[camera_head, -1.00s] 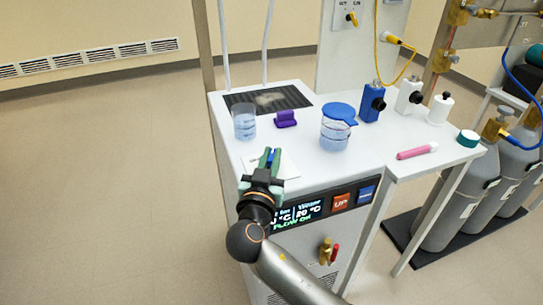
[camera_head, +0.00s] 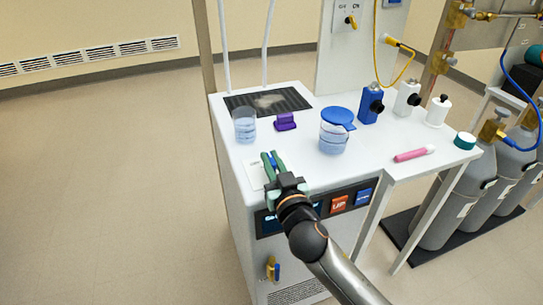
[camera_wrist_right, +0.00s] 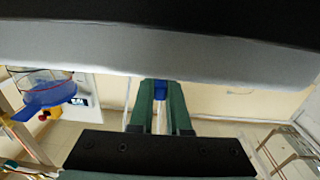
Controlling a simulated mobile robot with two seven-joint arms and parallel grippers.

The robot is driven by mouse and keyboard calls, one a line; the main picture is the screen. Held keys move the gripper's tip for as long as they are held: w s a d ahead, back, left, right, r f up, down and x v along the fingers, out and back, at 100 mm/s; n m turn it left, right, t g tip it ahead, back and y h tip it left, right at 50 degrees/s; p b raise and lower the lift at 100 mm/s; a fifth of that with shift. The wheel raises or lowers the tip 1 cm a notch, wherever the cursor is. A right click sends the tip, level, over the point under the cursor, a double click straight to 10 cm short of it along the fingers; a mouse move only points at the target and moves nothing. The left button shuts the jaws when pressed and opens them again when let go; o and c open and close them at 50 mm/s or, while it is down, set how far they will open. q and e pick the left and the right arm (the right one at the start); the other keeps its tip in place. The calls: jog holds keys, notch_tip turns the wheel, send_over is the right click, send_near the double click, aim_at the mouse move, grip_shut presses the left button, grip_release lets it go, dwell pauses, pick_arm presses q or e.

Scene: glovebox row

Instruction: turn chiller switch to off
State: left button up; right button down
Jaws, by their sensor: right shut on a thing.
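A switch plate with a small yellow knob (camera_head: 351,22) and OFF and ON lettering is at the top of the head view. I cannot tell which way its knob points. My right gripper (camera_head: 270,160) is over the front left of the white bench unit's top, far from that knob. Its green fingers are shut on a small blue piece, which also shows between the fingertips in the wrist view (camera_wrist_right: 160,90). I cannot tell what this piece is. The unit's front panel (camera_head: 270,226) has a display, partly hidden by my right arm. My left gripper is not in view.
On the top stand a beaker (camera_head: 245,126), a purple block (camera_head: 285,121), a blue-lidded jar (camera_head: 333,138) and a blue box (camera_head: 370,105). A pink tube (camera_head: 412,154) lies on the side table. Orange UP (camera_head: 339,204) and blue (camera_head: 363,196) buttons are on the front. Floor at left is clear.

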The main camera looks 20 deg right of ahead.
jog(key=shift+r+y, duration=0.1)
jog(key=shift+y, duration=0.2)
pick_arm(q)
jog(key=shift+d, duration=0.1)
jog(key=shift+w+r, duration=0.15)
pick_arm(e)
jog(key=c, duration=0.9)
grip_release()
